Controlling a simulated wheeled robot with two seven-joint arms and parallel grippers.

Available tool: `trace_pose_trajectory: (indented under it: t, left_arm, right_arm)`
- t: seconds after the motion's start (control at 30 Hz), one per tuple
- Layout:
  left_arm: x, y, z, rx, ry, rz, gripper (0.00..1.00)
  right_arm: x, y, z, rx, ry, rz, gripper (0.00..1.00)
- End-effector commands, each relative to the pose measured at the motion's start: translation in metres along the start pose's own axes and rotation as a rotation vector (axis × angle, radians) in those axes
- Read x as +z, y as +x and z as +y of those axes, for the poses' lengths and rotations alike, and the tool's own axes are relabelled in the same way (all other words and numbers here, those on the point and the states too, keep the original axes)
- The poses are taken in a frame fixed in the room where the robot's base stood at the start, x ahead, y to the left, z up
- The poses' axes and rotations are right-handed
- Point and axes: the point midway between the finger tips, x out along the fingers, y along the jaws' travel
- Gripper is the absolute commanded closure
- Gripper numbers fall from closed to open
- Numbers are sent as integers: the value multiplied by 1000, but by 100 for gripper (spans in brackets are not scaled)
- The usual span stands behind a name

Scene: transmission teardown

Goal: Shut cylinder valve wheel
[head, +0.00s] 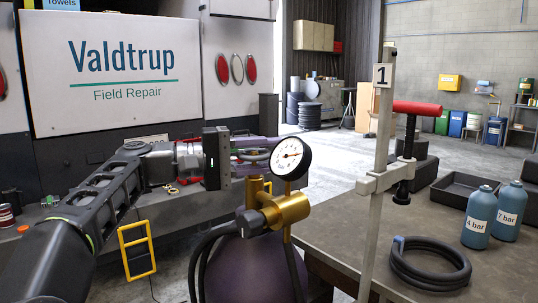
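The cylinder (245,272) is a dark purple tank standing low in the middle, with its lower part out of frame. A brass valve body (285,210) sits on top, with a round white pressure gauge (291,158) on it. The valve wheel (257,154) is a small greyish ring above the brass stem, left of the gauge and partly hidden. My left gripper (250,158) reaches in from the left, and its fingers are at the wheel. I cannot tell whether they are closed on the wheel or just around it. My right gripper is not in view.
Black hoses (205,255) run from the valve. A workbench (408,240) on the right holds blue bottles (480,217), a coiled black hose (430,262) and a black tray (462,190). A metal clamp bar (378,180) with a red handle stands upright right of the gauge.

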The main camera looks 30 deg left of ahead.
Motion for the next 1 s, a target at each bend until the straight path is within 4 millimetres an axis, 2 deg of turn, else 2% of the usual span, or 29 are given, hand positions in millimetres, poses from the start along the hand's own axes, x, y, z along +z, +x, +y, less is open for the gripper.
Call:
trace_pose_trajectory:
  t: [0.33, 0.5, 0.7, 1.0]
  left_arm:
    - [0, -7, 1, 1, 1, 2, 66]
    - [0, -29, 1, 1, 1, 4, 66]
    - [1, -54, 7, 4, -1, -2, 66]
    - [2, -74, 4, 2, 3, -2, 66]
  right_arm:
    - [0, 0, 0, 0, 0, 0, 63]
    - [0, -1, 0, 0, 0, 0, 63]
    - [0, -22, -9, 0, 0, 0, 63]
    - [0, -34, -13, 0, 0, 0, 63]
